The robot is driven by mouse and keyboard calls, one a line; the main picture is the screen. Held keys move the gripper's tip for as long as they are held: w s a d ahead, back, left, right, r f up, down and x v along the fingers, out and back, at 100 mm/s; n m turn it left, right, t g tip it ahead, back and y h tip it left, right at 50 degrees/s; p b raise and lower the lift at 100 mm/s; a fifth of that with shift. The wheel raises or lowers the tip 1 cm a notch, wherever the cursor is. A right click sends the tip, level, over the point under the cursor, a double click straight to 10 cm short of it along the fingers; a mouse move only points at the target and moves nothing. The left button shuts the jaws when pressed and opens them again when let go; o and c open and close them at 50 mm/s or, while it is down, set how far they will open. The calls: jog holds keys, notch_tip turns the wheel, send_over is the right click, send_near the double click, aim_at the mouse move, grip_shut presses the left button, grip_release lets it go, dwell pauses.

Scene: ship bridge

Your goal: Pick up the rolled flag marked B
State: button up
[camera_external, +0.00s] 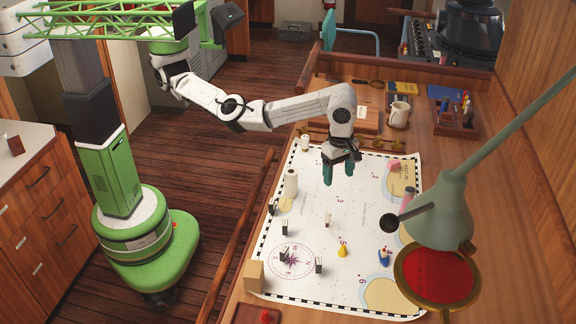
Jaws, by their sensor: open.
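My gripper (339,174) points down over the upper middle of the chart (345,205). Its two teal fingers are apart with nothing between them. I cannot read a letter B on anything, so I cannot tell which item is the rolled flag marked B. Small upright white-and-dark pieces stand on the chart: one on the left (285,228), one at the lower middle (319,265), one by the compass rose (284,255) and a white-and-reddish one (327,219) below my gripper. A larger white roll (291,184) stands at the chart's left edge, a shorter white one (305,143) at its top left.
A yellow cone (343,249) and a blue piece (384,257) stand low on the chart. A green lamp (442,211) overhangs the right side. A wooden block (254,275) sits at the lower left corner. A mug (398,115) and pen tray (457,122) stand behind. A wooden rail (247,240) lines the left edge.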

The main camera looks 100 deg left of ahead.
jog(key=w+a+f+m+t+y+p, duration=0.1)
jog(key=w+a+m+t, duration=0.15)
jog(key=a, duration=0.85)
jog(key=w+a+f+m+t+y+p, duration=0.1)
jog(key=a+m+t, duration=0.15)
jog(key=a, duration=0.75)
jog(key=w+a+f+m+t+y+p, duration=0.15)
jog(key=a+m, duration=0.25)
jog(key=a, duration=0.7)
jog(key=s+d+r+m+t+h+p, duration=0.1)
jog(key=s+r+m+t, duration=0.15)
jog(key=s+m, duration=0.55)
jog(key=s+d+r+m+t+h+p, duration=0.15)
jog(key=s+m+t, duration=0.25)
jog(key=s+m, duration=0.4)
notch_tip(320, 180, down, 7)
jog(key=w+a, duration=0.1)
jog(key=w, duration=0.1)
jog(key=shift+m, duration=0.3)
jog(key=x, duration=0.7)
jog(key=f+p+x, duration=0.1)
jog(key=x, duration=0.2)
